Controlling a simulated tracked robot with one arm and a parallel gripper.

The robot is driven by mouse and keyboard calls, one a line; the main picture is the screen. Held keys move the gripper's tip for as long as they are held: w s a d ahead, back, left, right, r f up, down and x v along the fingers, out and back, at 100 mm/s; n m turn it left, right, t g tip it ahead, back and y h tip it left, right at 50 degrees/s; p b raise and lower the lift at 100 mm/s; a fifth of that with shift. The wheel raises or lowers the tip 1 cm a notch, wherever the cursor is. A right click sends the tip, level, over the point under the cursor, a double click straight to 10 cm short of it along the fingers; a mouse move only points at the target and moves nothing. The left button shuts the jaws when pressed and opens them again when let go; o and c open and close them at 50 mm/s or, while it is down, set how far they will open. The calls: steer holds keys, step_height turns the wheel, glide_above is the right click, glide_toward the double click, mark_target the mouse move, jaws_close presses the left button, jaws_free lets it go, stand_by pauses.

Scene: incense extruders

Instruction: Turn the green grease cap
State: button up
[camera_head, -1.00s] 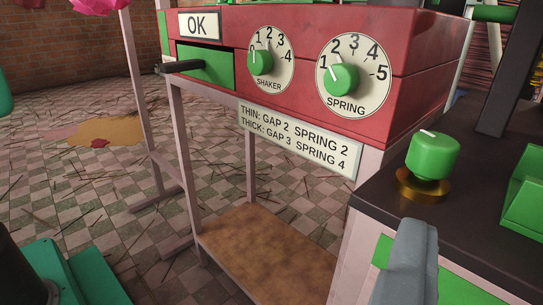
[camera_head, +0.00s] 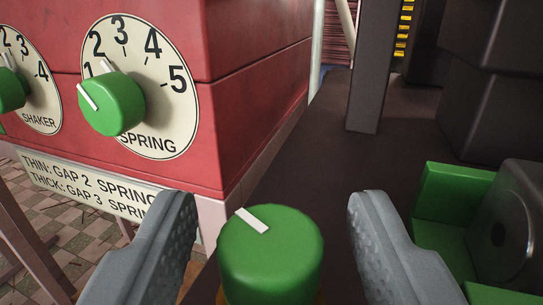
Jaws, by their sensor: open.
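The green grease cap (camera_head: 270,260) stands upright at the bottom middle, a round knob with a white mark on top that points to the upper left. A sliver of its brass base shows under it at the picture's bottom edge. My gripper (camera_head: 272,215) is open, with one grey finger to the left of the cap and one to the right. Gaps show between the cap and both fingers, and the gripper holds nothing.
A red box (camera_head: 255,100) at left carries the SPRING dial (camera_head: 165,100) and the SHAKER dial (camera_head: 40,85), with a label plate (camera_head: 85,190) below. A dark post (camera_head: 375,65) rises from the dark bench top (camera_head: 320,150). A green block (camera_head: 450,195) is close to the right finger.

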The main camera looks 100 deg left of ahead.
steer(key=shift+s+a, duration=0.15)
steer(key=shift+a, duration=0.45)
steer(key=c, duration=1)
steer(key=shift+m+t, duration=0.6)
steer(key=shift+t, duration=0.3)
